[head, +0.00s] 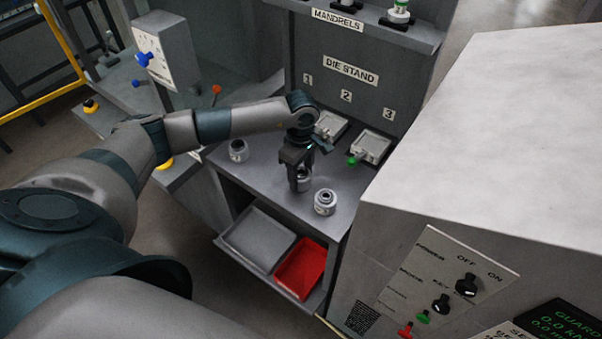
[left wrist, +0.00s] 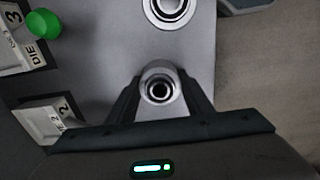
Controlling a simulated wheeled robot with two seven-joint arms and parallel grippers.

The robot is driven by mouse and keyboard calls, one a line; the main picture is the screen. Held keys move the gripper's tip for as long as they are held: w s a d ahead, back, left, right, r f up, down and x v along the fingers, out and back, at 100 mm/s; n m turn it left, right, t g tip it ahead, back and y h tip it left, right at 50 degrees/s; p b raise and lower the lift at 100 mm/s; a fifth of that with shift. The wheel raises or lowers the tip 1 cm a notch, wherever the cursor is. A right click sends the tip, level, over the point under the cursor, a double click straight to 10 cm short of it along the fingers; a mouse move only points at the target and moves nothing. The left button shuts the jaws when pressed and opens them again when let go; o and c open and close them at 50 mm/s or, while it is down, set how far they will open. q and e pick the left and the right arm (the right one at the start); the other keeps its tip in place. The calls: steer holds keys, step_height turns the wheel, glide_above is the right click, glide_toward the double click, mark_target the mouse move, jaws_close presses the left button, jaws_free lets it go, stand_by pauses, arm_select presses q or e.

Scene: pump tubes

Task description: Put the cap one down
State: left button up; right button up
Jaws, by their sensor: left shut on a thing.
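My left gripper (head: 300,184) points down over the grey bench top and is shut on a small grey round cap (head: 304,183). In the left wrist view the cap (left wrist: 160,89) sits between the two fingers, with its dark central hole facing the camera. The cap is low, near the bench top; I cannot tell whether it touches. The fingers hide part of it in the head view. My right gripper is not in view.
A similar ring-shaped part (head: 325,203) stands just right of the gripper, and another (head: 238,151) stands to the left. Die blocks (head: 371,147) and a green knob (head: 352,161) lie behind. A grey tray (head: 258,240) and red tray (head: 301,268) sit below the bench's front edge.

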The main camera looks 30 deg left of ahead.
mark_target(301, 172)
arm_select(q)
steer(key=shift+f, duration=0.1)
steer(key=o, duration=1.3)
steer(key=shift+r, duration=0.35)
step_height(301, 172, up, 10)
steer(key=b, duration=0.5)
steer(key=shift+r, duration=0.8)
steer(key=shift+o, duration=0.2)
